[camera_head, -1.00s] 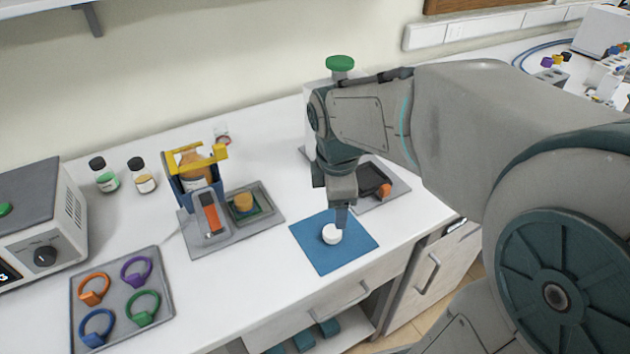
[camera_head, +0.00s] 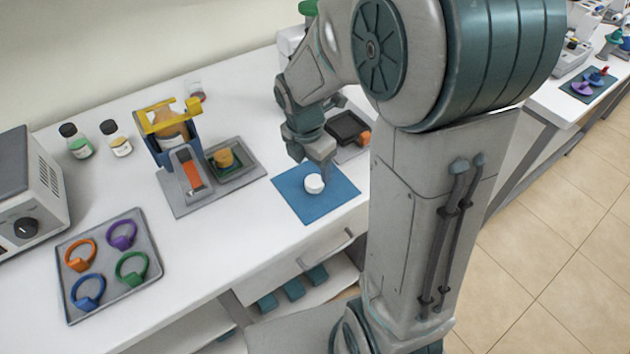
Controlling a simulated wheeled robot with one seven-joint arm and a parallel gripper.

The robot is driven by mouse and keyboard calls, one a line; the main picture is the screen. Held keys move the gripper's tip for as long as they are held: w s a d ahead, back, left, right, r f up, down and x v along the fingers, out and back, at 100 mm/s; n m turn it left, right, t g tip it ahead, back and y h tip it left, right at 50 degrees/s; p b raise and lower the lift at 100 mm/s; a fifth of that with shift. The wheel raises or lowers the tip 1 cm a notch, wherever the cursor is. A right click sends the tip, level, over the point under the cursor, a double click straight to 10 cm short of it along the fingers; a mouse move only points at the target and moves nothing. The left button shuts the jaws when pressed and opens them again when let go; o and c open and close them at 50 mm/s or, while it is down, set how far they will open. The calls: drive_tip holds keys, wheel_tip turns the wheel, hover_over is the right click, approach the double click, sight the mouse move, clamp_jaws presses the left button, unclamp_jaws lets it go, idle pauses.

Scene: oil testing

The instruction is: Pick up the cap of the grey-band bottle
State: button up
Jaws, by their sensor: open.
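A white round cap (camera_head: 314,184) lies on the blue mat (camera_head: 338,205). My gripper (camera_head: 322,172) points down over the mat, with its fingers just behind and right of the cap. It is open, and one finger hides the other. I cannot tell whether a finger touches the cap. An amber bottle (camera_head: 174,130) stands in a blue holder with a yellow clamp. I cannot make out a grey band on any bottle.
Two black-capped bottles, one green-banded (camera_head: 80,146) and one yellowish (camera_head: 118,143), stand at the back left. A grey tray (camera_head: 148,280) holds coloured rings. A grey plate (camera_head: 250,180) lies left of the mat. A black dish (camera_head: 347,126) stands behind the mat.

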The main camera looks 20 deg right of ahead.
sight(315, 181)
drive_tip(key=shift+w+d+f+p, duration=0.1)
drive_tip(key=shift+d+f+p, duration=0.05)
drive_tip(key=shift+f, duration=1.2)
drive_tip(key=shift+w+d+f+p, duration=0.1)
drive_tip(key=shift+d+f+p, duration=0.05)
drive_tip(key=shift+f, duration=1.2)
drive_tip(key=shift+c, duration=0.4)
drive_tip(key=c, duration=1.1)
drive_tip(key=shift+o, duration=0.2)
drive_tip(key=shift+r, duration=0.15)
